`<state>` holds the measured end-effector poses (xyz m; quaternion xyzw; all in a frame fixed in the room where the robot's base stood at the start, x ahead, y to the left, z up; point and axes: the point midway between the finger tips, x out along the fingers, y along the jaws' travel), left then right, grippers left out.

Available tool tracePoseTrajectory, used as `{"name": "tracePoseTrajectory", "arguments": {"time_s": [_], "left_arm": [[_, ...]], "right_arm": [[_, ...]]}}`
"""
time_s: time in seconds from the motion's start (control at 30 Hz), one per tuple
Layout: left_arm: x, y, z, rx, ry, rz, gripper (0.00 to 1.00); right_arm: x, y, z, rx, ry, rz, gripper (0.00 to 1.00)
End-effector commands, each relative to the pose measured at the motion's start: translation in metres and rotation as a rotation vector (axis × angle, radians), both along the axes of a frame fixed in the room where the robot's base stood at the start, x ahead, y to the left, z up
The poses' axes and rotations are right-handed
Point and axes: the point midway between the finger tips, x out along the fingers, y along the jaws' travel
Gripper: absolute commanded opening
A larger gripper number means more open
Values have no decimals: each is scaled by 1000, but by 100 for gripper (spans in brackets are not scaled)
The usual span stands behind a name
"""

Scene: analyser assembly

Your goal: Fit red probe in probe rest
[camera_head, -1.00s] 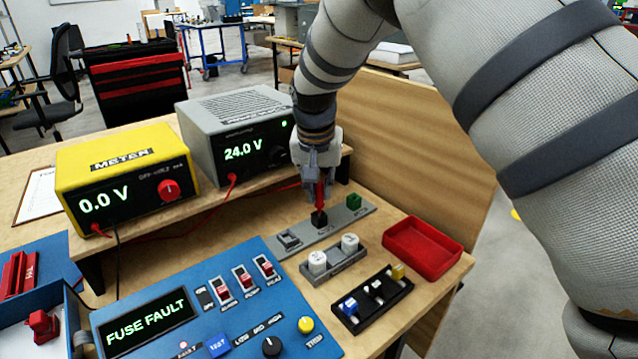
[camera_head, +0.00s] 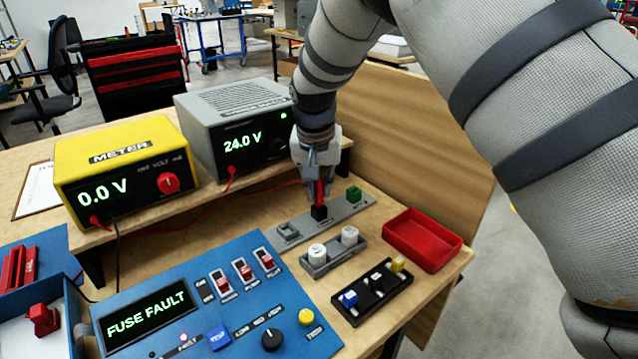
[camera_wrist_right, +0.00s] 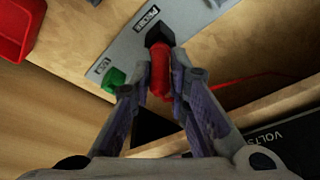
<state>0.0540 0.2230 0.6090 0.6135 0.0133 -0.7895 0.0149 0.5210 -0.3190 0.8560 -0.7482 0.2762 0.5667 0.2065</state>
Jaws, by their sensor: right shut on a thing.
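The red probe (camera_head: 320,190) is held upright between the fingers of my right gripper (camera_head: 319,178), which is shut on it. Its lower end meets a black block (camera_head: 319,213) on the grey strip, which appears to be the probe rest. In the right wrist view the red probe (camera_wrist_right: 160,72) lines up with the black block (camera_wrist_right: 159,33), beside a printed label. My right gripper (camera_wrist_right: 164,82) has a finger on each side of the probe. How deep the probe sits is hidden. My left gripper is not in view.
The grey strip (camera_head: 340,212) also carries a green block (camera_head: 354,193) and a grey holder (camera_head: 288,233). A red tray (camera_head: 423,239), a white-capped rack (camera_head: 334,255) and a black fuse block (camera_head: 372,292) stand nearby. A power supply (camera_head: 235,120) and yellow meter (camera_head: 125,180) stand behind. A red lead (camera_head: 185,222) runs across.

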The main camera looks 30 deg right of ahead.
Motion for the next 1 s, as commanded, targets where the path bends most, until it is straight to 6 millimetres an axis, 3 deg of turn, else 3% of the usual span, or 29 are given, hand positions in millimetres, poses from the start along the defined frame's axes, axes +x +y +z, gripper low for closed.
{"name": "tracePoseTrajectory", "arguments": {"time_s": [0.43,0.47,0.53,0.57,0.77,0.83,1.0], "left_arm": [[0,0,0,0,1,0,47],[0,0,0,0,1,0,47],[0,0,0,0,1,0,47],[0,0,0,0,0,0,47],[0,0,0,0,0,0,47],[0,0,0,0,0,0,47],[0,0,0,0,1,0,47]], "right_arm": [[0,0,-5,0,0,0,0],[0,0,-5,0,0,0,20],[0,0,-5,0,0,0,36],[0,0,-5,0,0,0,39],[0,0,-5,0,0,0,39],[0,0,-5,0,0,0,53],[0,0,-5,0,0,0,53]]}}
